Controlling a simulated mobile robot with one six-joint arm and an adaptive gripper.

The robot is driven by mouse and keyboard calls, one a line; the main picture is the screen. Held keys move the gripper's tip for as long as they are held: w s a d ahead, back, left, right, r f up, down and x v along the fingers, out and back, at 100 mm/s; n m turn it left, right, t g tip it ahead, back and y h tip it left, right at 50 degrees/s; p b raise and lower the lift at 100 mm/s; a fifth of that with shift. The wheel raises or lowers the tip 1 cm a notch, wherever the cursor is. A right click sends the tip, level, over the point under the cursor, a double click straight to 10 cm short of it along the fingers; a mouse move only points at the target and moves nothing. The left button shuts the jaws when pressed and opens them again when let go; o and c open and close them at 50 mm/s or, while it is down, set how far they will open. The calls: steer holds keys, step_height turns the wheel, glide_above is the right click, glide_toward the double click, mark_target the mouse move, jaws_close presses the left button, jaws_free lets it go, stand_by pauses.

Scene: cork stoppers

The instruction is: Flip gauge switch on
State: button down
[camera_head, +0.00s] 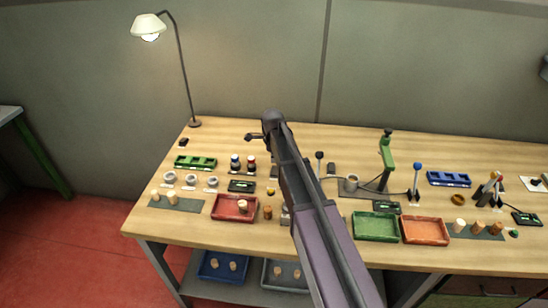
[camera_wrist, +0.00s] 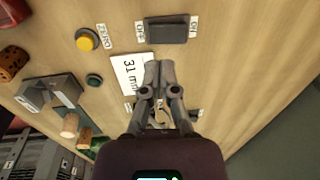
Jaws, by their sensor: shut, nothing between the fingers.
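In the wrist view a dark rocker switch (camera_wrist: 167,31) lies on the wooden bench with a small label at each end; the right one seems to read ON. Which way it is tipped I cannot tell. My gripper (camera_wrist: 159,66) has its fingers together and empty, just below the switch in that view, with a small gap in the picture. The fingers overlap the right edge of a white card reading "31 mm" (camera_wrist: 128,74).
A yellow button (camera_wrist: 86,40), a green button (camera_wrist: 94,80) and a grey fixture (camera_wrist: 48,93) with corks beside it are left of my fingers. Another small labelled part is partly hidden behind the fingers. A red tray (camera_head: 219,215) and a green tray (camera_head: 375,238) flank my arm.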

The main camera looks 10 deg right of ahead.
step_height(320, 180, up, 7)
steer(key=s+p, duration=0.1)
steer(key=p, duration=0.5)
steer(key=shift+s+a+r+p, duration=0.15)
steer(key=shift+s+a+p, duration=0.05)
steer(key=shift+p, duration=0.15)
steer(key=s+d+n, duration=0.3)
steer(key=s+n, duration=0.7)
steer(key=s, duration=0.2)
steer(key=s+d+n+g, duration=0.1)
steer(key=s+d+n, duration=0.2)
steer(key=s+n, duration=0.8)
steer(key=shift+s+d, duration=0.2)
steer(key=shift+s, duration=0.95)
